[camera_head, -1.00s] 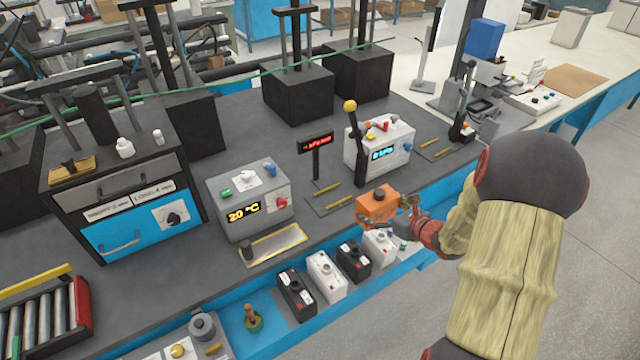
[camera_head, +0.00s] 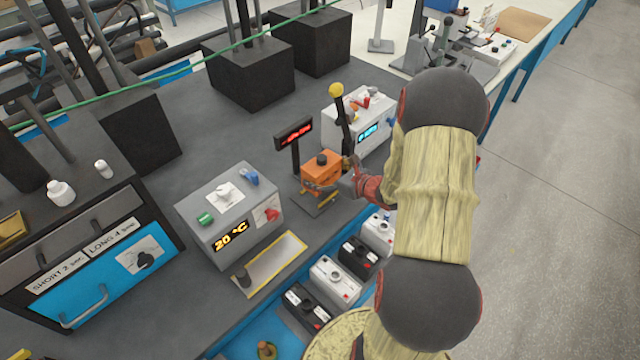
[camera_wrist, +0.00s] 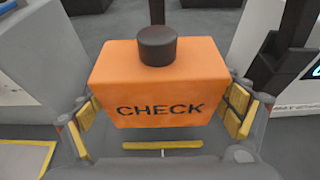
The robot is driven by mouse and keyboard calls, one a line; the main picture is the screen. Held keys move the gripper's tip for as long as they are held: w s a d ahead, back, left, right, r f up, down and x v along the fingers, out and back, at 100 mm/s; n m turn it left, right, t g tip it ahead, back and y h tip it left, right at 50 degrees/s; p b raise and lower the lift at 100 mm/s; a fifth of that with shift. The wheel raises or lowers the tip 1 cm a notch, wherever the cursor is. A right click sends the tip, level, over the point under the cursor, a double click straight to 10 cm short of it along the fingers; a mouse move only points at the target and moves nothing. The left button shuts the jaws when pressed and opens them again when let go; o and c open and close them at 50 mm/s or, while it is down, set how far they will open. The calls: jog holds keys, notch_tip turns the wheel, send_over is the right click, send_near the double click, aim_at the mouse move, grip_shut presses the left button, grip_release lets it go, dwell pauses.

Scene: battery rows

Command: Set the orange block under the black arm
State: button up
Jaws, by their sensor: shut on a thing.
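The orange block (camera_head: 321,171) has a black round knob on top and "CHECK" on its front in the wrist view (camera_wrist: 160,90). My gripper (camera_head: 330,184) is shut on it, with yellow-padded fingers at both sides in the wrist view (camera_wrist: 160,112). The block is upright, at or just over a dark plate with yellow rails (camera_head: 327,203); I cannot tell whether it touches. The black arm (camera_head: 346,128), with a yellow ball on top, stands upright just behind and right of the block. It shows dark at right in the wrist view (camera_wrist: 298,28).
A red-lit display on a black post (camera_head: 294,134) stands close behind the block. A white unit with a blue display (camera_head: 360,125) is to the right. A grey 20 °C box (camera_head: 230,215) and shallow tray (camera_head: 272,264) are to the left. Several batteries (camera_head: 336,280) line the front edge.

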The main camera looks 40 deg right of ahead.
jog(key=shift+f+b, duration=0.5)
jog(key=shift+f, duration=1.75)
jog(key=shift+f, duration=0.2)
jog(key=o, duration=1.4)
jog(key=shift+r, duration=0.15)
